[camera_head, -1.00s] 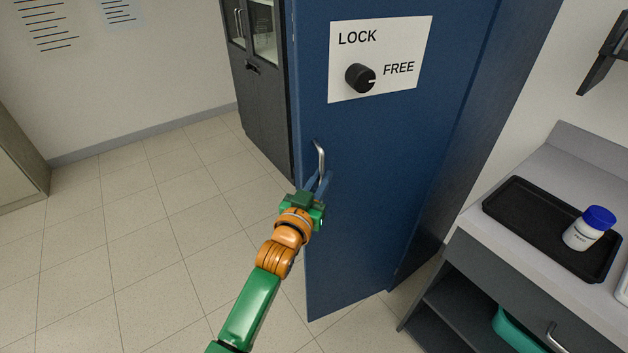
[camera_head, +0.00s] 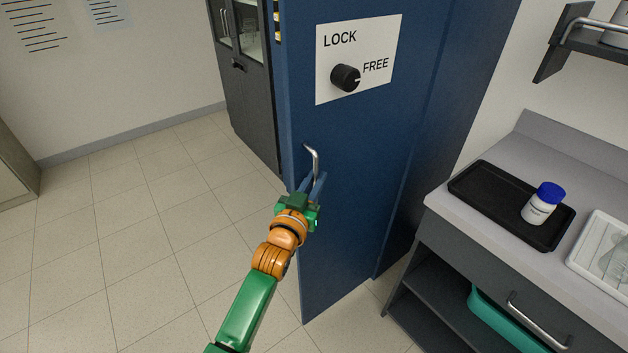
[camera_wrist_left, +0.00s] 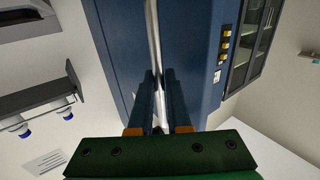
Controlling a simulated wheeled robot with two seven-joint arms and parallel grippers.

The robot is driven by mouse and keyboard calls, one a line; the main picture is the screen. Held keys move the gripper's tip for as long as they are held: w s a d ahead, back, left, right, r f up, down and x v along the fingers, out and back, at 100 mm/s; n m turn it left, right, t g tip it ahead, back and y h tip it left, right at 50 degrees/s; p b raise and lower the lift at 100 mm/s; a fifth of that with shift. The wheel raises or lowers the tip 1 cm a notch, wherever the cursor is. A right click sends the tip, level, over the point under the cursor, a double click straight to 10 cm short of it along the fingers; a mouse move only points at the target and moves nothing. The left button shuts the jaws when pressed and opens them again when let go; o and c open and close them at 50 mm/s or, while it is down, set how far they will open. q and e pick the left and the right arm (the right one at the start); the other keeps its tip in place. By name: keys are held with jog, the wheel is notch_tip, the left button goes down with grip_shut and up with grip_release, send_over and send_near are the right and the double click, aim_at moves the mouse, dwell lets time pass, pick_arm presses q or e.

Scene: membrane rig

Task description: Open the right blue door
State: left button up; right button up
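The blue door (camera_head: 350,190) fills the middle of the head view, swung partly out from the blue cabinet. It bears a LOCK/FREE sign with a black knob (camera_head: 345,77), whose white mark points toward FREE. A silver bar handle (camera_head: 313,160) stands upright near its left edge. My left gripper (camera_head: 312,187) is at the handle's lower part. In the left wrist view the handle (camera_wrist_left: 153,40) runs down between the two dark blue fingers (camera_wrist_left: 160,95), which are close together around it. My right gripper is not in view.
A grey cabinet with glass doors (camera_head: 247,75) stands behind on the left. At the right, a counter (camera_head: 500,150) carries a black tray (camera_head: 490,190) with a blue-capped bottle (camera_head: 543,203) and a white tray (camera_head: 590,262). The tiled floor (camera_head: 150,240) at left is clear.

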pick_arm(q)
jog(key=o, duration=0.4)
jog(key=shift+d+r, duration=0.1)
jog(key=shift+d, duration=0.05)
jog(key=shift+c, duration=0.2)
jog(key=shift+o, duration=0.2)
jog(key=shift+d, duration=0.1)
jog(key=v, duration=0.7)
